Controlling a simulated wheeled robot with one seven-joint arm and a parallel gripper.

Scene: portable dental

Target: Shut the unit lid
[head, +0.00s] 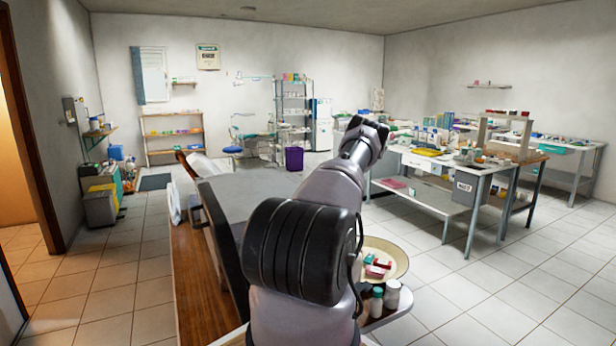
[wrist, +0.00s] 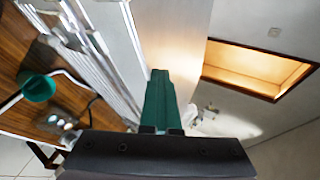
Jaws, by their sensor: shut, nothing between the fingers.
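A large grey panel (head: 250,185), which looks like the raised unit lid, stands tilted on the wooden table (head: 197,290) in the head view. Its dark edge (head: 219,240) faces me, and my arm covers its right part. In the wrist view a pale flat panel (wrist: 175,32) lies just beyond my gripper (wrist: 158,78); it may be the same lid. My gripper's green fingers are shut together and empty. I cannot tell whether they touch the panel. The unit's body and the hinge are mostly hidden.
A round tray (head: 392,255) with small red items and bottles (head: 391,294) stands right of my arm. In the wrist view metal rails (wrist: 98,50) and a green round item (wrist: 38,88) are at left. A cluttered bench (head: 440,160) stands farther right; the floor between is clear.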

